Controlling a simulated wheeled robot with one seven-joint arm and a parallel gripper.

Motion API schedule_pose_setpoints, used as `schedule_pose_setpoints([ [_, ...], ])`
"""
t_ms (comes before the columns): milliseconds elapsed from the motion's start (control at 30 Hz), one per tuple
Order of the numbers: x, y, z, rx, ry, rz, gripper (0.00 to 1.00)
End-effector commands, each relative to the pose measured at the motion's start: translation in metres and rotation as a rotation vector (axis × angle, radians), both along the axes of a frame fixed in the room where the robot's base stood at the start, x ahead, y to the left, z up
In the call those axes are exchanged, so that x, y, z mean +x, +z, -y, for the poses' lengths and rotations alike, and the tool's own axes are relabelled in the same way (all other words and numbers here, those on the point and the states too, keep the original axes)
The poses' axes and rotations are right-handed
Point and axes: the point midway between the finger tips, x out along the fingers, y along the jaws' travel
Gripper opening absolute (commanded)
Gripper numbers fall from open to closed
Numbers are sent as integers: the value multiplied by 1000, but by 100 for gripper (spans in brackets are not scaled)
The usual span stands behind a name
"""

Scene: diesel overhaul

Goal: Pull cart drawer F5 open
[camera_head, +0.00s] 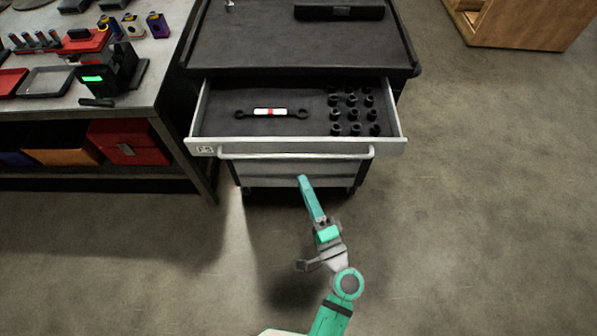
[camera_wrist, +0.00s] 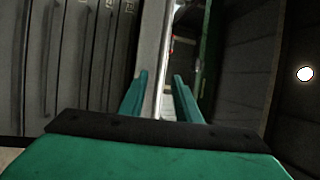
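Cart drawer F5 (camera_head: 225,146), with a grey front and a label at its left end, stands pulled out of the dark tool cart. Inside lie a double-ended wrench (camera_head: 270,112) with a white and red band and several black sockets (camera_head: 352,112). Its pale bar handle (camera_head: 295,155) runs along the front. My gripper (camera_head: 303,180), teal, is just in front of the handle in the head view. In the wrist view, its two fingers (camera_wrist: 160,85) are apart, with a pale bar lined up between them and gaps at both sides. Whether the fingertips reach past the bar is unclear.
The cart top (camera_head: 260,40) holds a black case. A workbench (camera_head: 150,85) with trays and parts stands close at the left, with bins (camera_head: 125,142) below. A wooden piece (camera_head: 525,25) is at the upper right. Floor to the right and front is clear.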

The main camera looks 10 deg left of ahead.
Motion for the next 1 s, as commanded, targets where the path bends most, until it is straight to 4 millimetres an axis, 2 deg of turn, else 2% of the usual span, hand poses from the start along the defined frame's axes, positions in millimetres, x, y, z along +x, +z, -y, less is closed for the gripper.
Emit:
schedule_pose_setpoints([
  [100, -16, -4, 9, -1, 0, -1, 30],
  [300, -29, -6, 17, 0, 2, 0, 30],
  [1000, -33, -11, 18, -13, -5, -12, 30],
])
